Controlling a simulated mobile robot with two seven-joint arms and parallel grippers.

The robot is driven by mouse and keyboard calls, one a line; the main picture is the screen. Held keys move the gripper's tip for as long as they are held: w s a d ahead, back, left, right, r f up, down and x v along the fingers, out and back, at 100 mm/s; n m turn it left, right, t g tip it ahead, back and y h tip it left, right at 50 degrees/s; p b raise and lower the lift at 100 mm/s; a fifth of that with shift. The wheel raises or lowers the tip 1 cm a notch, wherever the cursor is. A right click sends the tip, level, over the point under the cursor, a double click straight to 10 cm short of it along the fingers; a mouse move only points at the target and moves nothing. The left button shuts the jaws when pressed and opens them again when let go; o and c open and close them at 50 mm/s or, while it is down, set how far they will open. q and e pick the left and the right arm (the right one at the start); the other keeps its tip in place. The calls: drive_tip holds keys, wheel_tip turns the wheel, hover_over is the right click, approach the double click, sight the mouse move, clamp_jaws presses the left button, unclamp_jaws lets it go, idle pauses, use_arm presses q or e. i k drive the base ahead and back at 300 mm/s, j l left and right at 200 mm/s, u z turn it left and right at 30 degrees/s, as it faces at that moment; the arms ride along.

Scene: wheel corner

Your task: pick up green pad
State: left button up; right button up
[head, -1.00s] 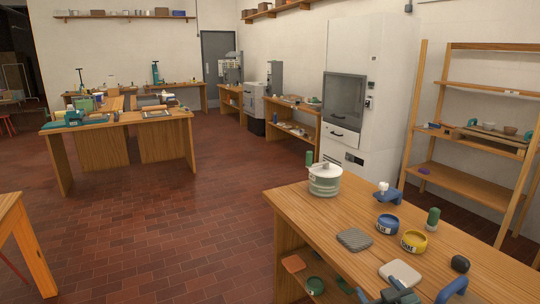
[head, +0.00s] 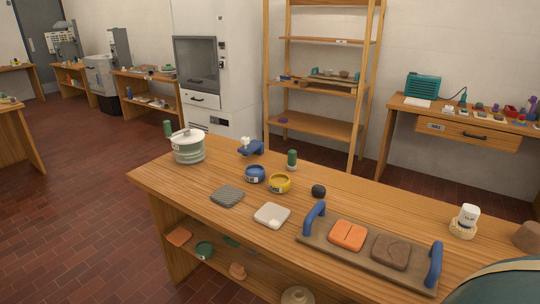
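I see no clearly green pad. A square ribbed pad (head: 227,196), grey and perhaps faintly greenish, lies flat on the near wooden workbench (head: 185,208), left of a cream square pad (head: 272,215). Another orange pad (head: 179,236) lies on the bench's lower shelf, near a green bowl (head: 204,249). A teal item (head: 232,242) there is mostly hidden under the top. Neither gripper is in view.
On the bench stand a lidded pot (head: 188,147), a blue bowl (head: 255,174), a yellow bowl (head: 279,183), a green-topped item (head: 291,159) and a white cup (head: 466,220). A large dark green rounded shape (head: 500,285) fills the lower right corner. The left floor is clear.

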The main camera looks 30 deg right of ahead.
sight(291, 164)
drive_tip(key=i+j+u, duration=0.3)
drive_tip(key=i+u, duration=0.15)
drive_tip(key=i, duration=0.45)
drive_tip(key=i+u, duration=0.45)
drive_tip(key=i, duration=0.5)
drive_tip(key=i+z, duration=0.1)
drive_tip(key=i, duration=1.6)
drive_tip(key=i+z, duration=0.7)
drive_tip(key=i, duration=0.15)
drive_tip(key=i+j+z, duration=0.35)
drive_tip(key=i+l+z, duration=0.2)
drive_tip(key=i+z, duration=0.55)
drive_tip(key=z, duration=0.2)
drive_tip(key=i+z, duration=0.75)
drive_tip(key=i, duration=0.45)
drive_tip(key=i+j+z, duration=0.1)
drive_tip(key=i+z, duration=0.2)
drive_tip(key=i, duration=0.5)
drive_tip(key=i+l+z, duration=0.1)
drive_tip(key=i+z, duration=0.6)
drive_tip(key=i, duration=0.2)
drive_tip(key=i+j+z, duration=0.2)
drive_tip(key=i+z, duration=0.2)
drive_tip(key=i, duration=0.05)
